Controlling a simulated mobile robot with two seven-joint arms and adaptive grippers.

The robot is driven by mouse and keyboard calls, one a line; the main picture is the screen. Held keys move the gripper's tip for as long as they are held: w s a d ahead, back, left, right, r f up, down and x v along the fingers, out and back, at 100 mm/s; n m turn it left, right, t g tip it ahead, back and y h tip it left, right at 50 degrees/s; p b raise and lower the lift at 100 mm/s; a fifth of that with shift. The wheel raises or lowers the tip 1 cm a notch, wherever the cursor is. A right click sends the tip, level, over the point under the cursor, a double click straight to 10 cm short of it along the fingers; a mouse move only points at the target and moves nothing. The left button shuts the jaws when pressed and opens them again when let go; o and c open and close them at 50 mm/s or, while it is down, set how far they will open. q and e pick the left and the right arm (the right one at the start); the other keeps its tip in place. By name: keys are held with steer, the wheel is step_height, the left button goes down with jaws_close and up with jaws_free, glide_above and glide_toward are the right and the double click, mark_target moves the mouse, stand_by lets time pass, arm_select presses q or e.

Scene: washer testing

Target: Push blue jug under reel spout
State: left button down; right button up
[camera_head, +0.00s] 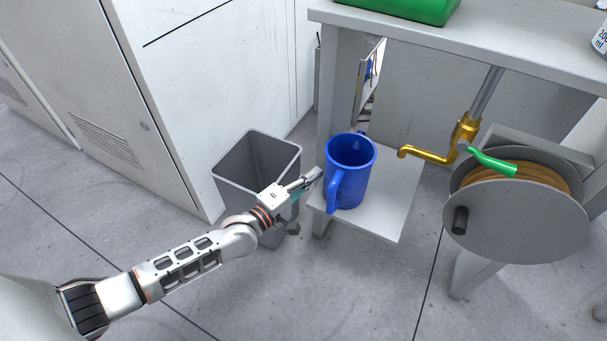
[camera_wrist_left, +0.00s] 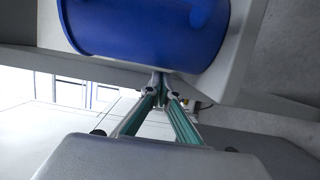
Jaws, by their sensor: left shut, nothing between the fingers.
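The blue jug (camera_head: 349,168) stands upright on the left part of a low grey shelf (camera_head: 389,205), with its handle toward the front left. The brass spout (camera_head: 424,154) sticks out to the left beside the hose reel (camera_head: 522,215), to the right of the jug and apart from it. My left gripper (camera_head: 314,177) is shut and empty, its tips right beside the jug's left side. In the left wrist view the jug (camera_wrist_left: 145,28) fills the top, just beyond the closed fingertips (camera_wrist_left: 160,82); I cannot tell if they touch it. My right gripper is not in view.
A grey bin (camera_head: 232,178) stands on the floor under my left wrist. A white cabinet (camera_head: 150,95) is on the left. A table (camera_head: 480,52) with a green container (camera_head: 400,8) overhangs the shelf. The shelf right of the jug is clear.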

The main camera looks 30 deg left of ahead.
mark_target(346, 199)
arm_select(q)
steer(key=shift+d, duration=0.25)
steer(key=shift+d, duration=0.35)
steer(key=d, duration=0.3)
steer(key=d+p, duration=0.1)
steer(key=d, duration=0.2)
steer(key=s+d, duration=0.1)
steer(key=d, duration=0.3)
steer(key=shift+p, duration=0.35)
steer(key=shift+d, duration=0.15)
steer(key=shift+f, duration=0.1)
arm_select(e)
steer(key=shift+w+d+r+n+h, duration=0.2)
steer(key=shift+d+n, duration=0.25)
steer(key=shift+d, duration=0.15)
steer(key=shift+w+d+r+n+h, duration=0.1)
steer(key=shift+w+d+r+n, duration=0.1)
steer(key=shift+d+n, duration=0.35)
